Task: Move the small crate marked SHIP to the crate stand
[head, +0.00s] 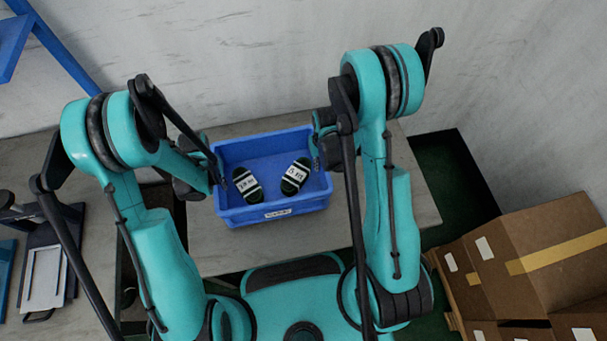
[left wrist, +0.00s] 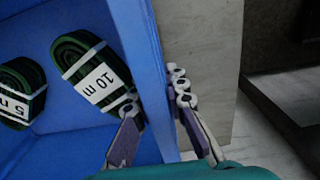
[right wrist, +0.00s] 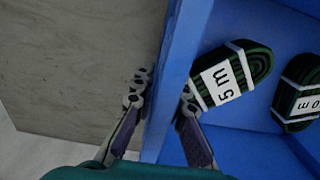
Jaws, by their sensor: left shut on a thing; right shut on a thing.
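The small blue crate (head: 272,217) is in the middle of the head view, with a white label on its near side, too small to read. Inside lie two dark green bundles with white bands, one marked 10 m (left wrist: 98,82) and one marked 5 m (right wrist: 222,82). My left gripper (head: 214,180) is shut on the crate's left wall, one finger inside and one outside. My right gripper (head: 317,155) is shut on the right wall in the same way. The crate looks level. I cannot tell whether it touches the table. No crate stand is clearly recognisable.
A grey table (head: 212,250) lies below the crate, against a pale wall. Cardboard boxes (head: 535,255) are stacked at the right. A blue frame (head: 55,50) stands at upper left, and a dark tray with a light panel (head: 45,275) lies at the left.

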